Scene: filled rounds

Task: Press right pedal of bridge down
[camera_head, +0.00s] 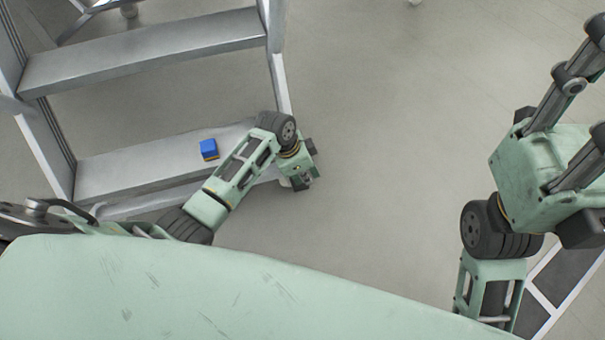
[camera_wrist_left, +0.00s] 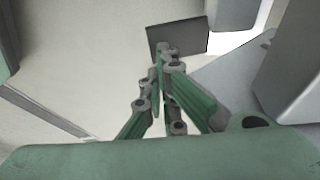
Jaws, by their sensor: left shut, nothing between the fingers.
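My left gripper (camera_head: 301,178) hangs beside the right end of the ladder's lowest visible step in the head view; its fingers are mostly hidden under the wrist. In the left wrist view the fingers (camera_wrist_left: 168,52) come together, shut and empty. A dark grey flat plate (camera_wrist_left: 185,38) lies just beyond and partly behind the fingertips. It may be a pedal, but I cannot tell, nor whether the fingers touch it. No bridge with pedals can be made out in the head view. My right gripper (camera_head: 580,95) is at the right edge, its fingertips cut off.
A grey metal step ladder (camera_head: 150,52) stands at the upper left. A small blue block (camera_head: 208,149) rests on its lower step (camera_head: 120,172). Pale grey blocky parts (camera_wrist_left: 292,70) stand right of the fingers in the wrist view. The floor (camera_head: 400,130) between my arms is clear.

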